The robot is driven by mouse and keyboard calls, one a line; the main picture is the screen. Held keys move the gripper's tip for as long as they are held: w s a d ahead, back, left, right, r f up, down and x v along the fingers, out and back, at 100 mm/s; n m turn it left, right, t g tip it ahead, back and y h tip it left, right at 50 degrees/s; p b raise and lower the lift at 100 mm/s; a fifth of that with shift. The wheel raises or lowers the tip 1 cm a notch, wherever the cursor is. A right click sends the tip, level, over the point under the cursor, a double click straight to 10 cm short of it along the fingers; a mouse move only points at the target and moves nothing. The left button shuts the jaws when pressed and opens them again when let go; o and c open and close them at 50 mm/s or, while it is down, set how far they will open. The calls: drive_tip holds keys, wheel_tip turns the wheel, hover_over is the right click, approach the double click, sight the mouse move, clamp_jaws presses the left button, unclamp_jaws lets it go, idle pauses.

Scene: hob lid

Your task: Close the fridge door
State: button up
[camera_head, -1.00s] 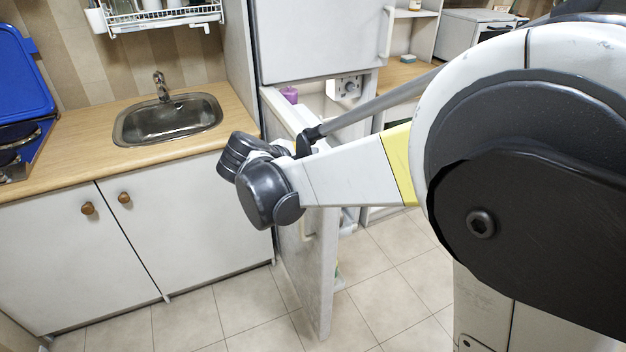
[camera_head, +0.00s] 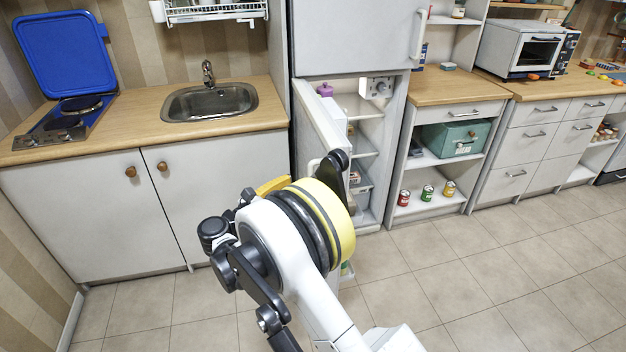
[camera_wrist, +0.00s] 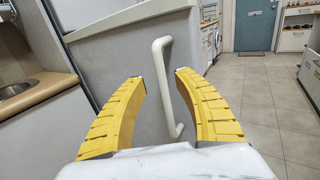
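The fridge is the tall white unit right of the sink; its lower door (camera_head: 327,118) stands open, swung out toward me, with the shelves (camera_head: 360,125) inside showing. The door's lower part is hidden behind my arm. The upper door (camera_head: 355,35) looks shut. In the wrist view, a pale bar handle (camera_wrist: 163,80) on a grey door face lies ahead, between my two yellow fingers. My gripper (camera_wrist: 160,80) is open, its fingers apart and nothing held. In the head view it is mostly hidden behind my wrist, with one yellow finger (camera_head: 272,186) showing beside the door.
A counter with a sink (camera_head: 210,101) and cupboard doors stands left of the fridge. A hob with a raised blue lid (camera_head: 66,52) is at far left. Open shelves with several cans (camera_head: 427,193) stand to the right. The tiled floor (camera_head: 480,260) in front is clear.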

drive_tip(key=b+x, duration=0.2)
drive_tip(key=x, duration=0.5)
drive_tip(key=shift+s, duration=0.15)
drive_tip(key=shift+c, duration=0.4)
clamp_jaws()
